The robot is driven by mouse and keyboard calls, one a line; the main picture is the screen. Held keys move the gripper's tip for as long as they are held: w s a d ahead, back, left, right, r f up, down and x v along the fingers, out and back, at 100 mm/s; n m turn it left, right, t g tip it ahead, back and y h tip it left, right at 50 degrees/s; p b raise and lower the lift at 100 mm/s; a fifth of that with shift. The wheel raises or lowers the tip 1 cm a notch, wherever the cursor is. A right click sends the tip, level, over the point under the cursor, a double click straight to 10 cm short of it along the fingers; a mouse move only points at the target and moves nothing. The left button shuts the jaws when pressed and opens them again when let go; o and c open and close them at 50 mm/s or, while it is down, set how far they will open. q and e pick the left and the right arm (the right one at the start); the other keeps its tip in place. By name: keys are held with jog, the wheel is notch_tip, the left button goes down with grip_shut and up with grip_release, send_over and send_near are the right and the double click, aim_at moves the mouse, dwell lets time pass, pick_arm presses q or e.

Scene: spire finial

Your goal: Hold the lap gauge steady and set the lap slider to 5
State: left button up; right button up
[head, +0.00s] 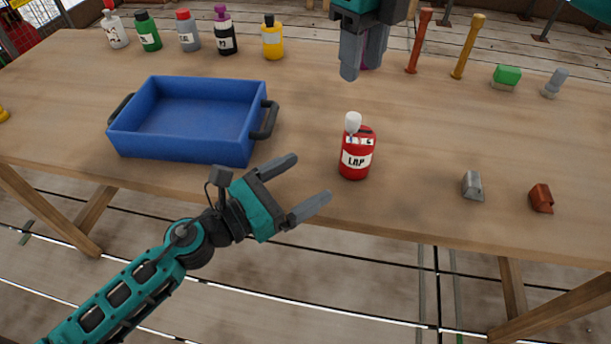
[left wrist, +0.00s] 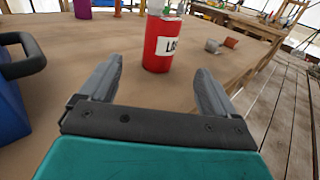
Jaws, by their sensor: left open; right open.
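The lap gauge (head: 357,160) is a red can with a white "LAP" label, upright near the table's front edge. The lap slider (head: 353,121) is a white knob on its top, by a small marked scale whose reading I cannot make out. My left gripper (head: 311,180) is open and empty, left of the gauge and apart from it. In the left wrist view the gauge (left wrist: 158,45) stands ahead, between the open fingers (left wrist: 160,88). My right gripper (head: 363,62) is open and empty, hanging above and behind the gauge; its fingers partly hide a purple object.
A blue tray (head: 180,147) with dark handles stands left of the gauge. Several bottles (head: 225,38) line the back left. A grey block (head: 473,186) and a rust block (head: 541,198) lie to the right. Upright posts (head: 418,42) stand at the back right. Table between is clear.

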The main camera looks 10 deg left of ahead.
aim_at(345, 158)
pick_arm(q)
jog(key=x, duration=1.3)
jog(key=shift+f, duration=0.1)
jog(key=shift+c, duration=0.4)
